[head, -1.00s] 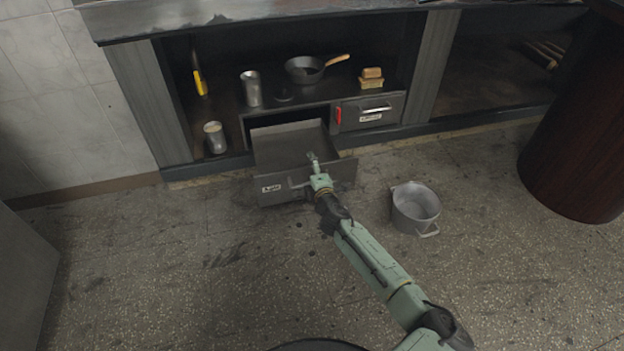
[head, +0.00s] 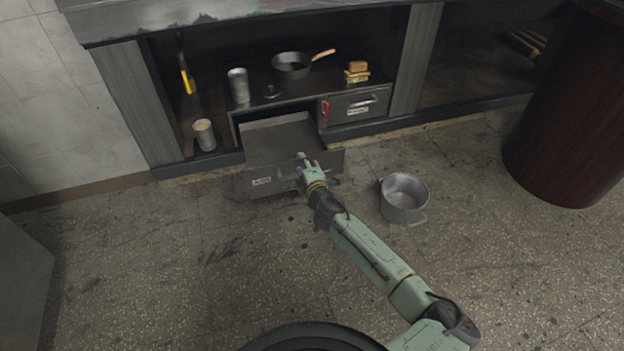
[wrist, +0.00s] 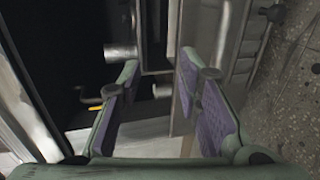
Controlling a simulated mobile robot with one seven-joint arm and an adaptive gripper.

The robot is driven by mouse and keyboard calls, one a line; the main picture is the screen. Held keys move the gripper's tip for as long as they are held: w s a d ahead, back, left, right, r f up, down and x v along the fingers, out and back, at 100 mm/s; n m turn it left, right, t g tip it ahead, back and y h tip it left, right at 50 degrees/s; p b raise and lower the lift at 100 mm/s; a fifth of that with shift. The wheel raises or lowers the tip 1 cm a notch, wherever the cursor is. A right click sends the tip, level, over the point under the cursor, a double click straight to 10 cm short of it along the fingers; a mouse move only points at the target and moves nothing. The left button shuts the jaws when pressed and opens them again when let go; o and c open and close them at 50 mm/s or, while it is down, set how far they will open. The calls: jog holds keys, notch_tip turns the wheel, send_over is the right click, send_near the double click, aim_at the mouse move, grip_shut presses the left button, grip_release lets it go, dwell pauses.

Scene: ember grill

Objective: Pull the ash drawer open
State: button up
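The ash drawer (head: 315,164) stands pulled out of the lower cabinet, its labelled front clear of the frame and its dark tray showing. In the head view my gripper (head: 304,158) is at the top of the drawer front and hides part of it and most of its handle. In the wrist view my gripper (wrist: 155,95) is open, its two purple-padded fingers well apart. I see nothing clamped between the pads. Whether a finger touches the drawer I cannot tell.
A grey pot (head: 403,198) stands on the floor right of the drawer. A second, closed drawer (head: 345,112) with a red item is right of the opening. Cups, a pan (head: 291,65) and a yellow-handled tool (head: 187,80) are on the shelves. Open floor lies in front.

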jog(key=f+p+v, duration=0.1)
jog(key=p+v, duration=0.2)
jog(key=v, duration=0.6)
jog(key=shift+s+r, duration=0.15)
jog(key=shift+s, duration=0.3)
jog(key=shift+d, duration=0.15)
dwell(0.7)
